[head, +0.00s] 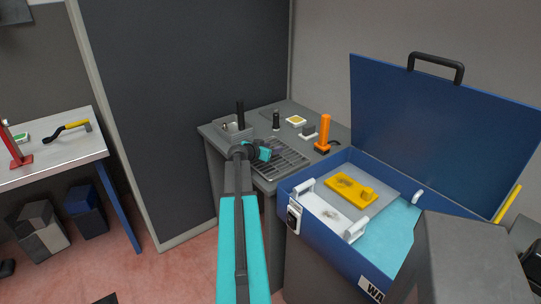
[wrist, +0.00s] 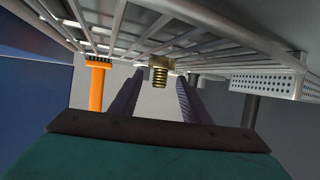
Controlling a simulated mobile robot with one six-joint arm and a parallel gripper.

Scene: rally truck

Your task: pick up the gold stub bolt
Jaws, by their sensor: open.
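The gold stub bolt (wrist: 160,74) shows in the wrist view, its threaded shank pointing down in the picture and its wider head against the metal rack (wrist: 205,50). My gripper (wrist: 160,79) is open, one dark finger on each side of the bolt in that picture. I see no finger touching it, and cannot tell how deep it sits between the fingertips. In the head view my gripper (head: 264,152) is low over the slatted rack (head: 283,163) on the grey bench. The bolt cannot be made out there.
An orange-handled tool (head: 324,132) stands right of the rack, and it also shows in the wrist view (wrist: 96,88). A grey bin (head: 233,130), a black cylinder (head: 276,121) and a yellow-topped dish (head: 296,120) stand behind. An open blue case (head: 375,262) is at right.

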